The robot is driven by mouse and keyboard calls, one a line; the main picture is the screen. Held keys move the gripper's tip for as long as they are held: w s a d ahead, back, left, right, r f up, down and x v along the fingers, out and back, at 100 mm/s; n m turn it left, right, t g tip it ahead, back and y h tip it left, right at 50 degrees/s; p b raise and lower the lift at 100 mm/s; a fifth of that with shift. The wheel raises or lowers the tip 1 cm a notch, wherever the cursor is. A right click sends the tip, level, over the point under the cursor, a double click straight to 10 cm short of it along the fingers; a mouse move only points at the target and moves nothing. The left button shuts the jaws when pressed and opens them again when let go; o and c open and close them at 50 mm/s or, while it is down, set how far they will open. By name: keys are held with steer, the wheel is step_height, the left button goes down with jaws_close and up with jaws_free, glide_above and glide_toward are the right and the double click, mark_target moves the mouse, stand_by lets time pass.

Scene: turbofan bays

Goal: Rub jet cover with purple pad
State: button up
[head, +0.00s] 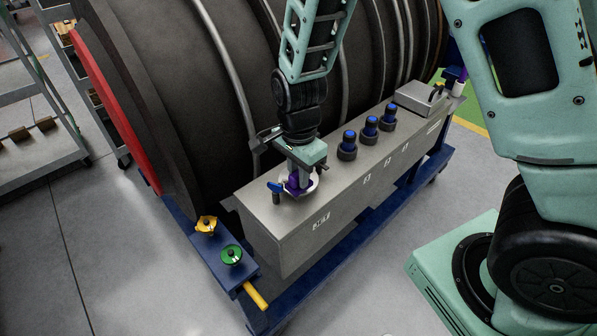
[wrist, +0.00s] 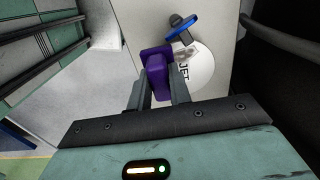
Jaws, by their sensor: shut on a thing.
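The jet cover (head: 311,187) is a white round disc on top of the long grey box, near its left end. In the wrist view the cover (wrist: 201,72) shows the letters "JET", and its left part is hidden behind the pad and a finger. My gripper (head: 299,174) is shut on the purple pad (wrist: 157,70), just above the cover. The pad (head: 294,186) shows small between the fingers in the head view. It overlaps the cover's left side in the wrist view; I cannot tell whether it touches.
A blue-handled valve (head: 275,190) stands close beside the cover. Several blue-topped black caps (head: 348,144) line the grey box (head: 330,208). A yellow knob (head: 206,224) and a green knob (head: 231,255) sit on the blue stand. The large dark engine (head: 190,90) rises behind.

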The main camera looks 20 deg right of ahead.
steer(key=shift+f+b, duration=0.6)
steer(key=shift+f, duration=0.4)
stand_by(0.6)
steer(key=shift+w+a+r+p, duration=0.1)
steer(key=shift+w+a+p, duration=0.1)
steer(key=shift+w+p, duration=0.35)
steer(key=shift+w+a+r+p, duration=0.1)
steer(key=shift+w+a+p, duration=0.1)
steer(key=shift+w, duration=0.5)
steer(key=shift+w+a+f+p, duration=0.1)
steer(key=shift+w+a+p, duration=0.1)
steer(key=shift+w, duration=0.4)
steer(key=shift+w+a+f+p, duration=0.1)
steer(key=shift+w+a+p, duration=0.15)
steer(key=shift+w, duration=0.4)
steer(key=shift+w+a+f+p, duration=0.1)
steer(key=shift+w+a+p, duration=0.1)
steer(key=shift+w, duration=0.4)
steer(key=shift+r, duration=0.15)
steer(key=shift+p, duration=0.3)
steer(key=shift+s+d, duration=0.3)
steer(key=shift+s, duration=0.5)
steer(key=shift+s+d, duration=0.25)
steer(key=shift+s, duration=0.5)
steer(key=shift+s+d, duration=0.25)
steer(key=shift+s, duration=0.55)
steer(key=shift+s+d, duration=0.25)
steer(key=shift+s, duration=0.55)
steer(key=shift+p, duration=0.3)
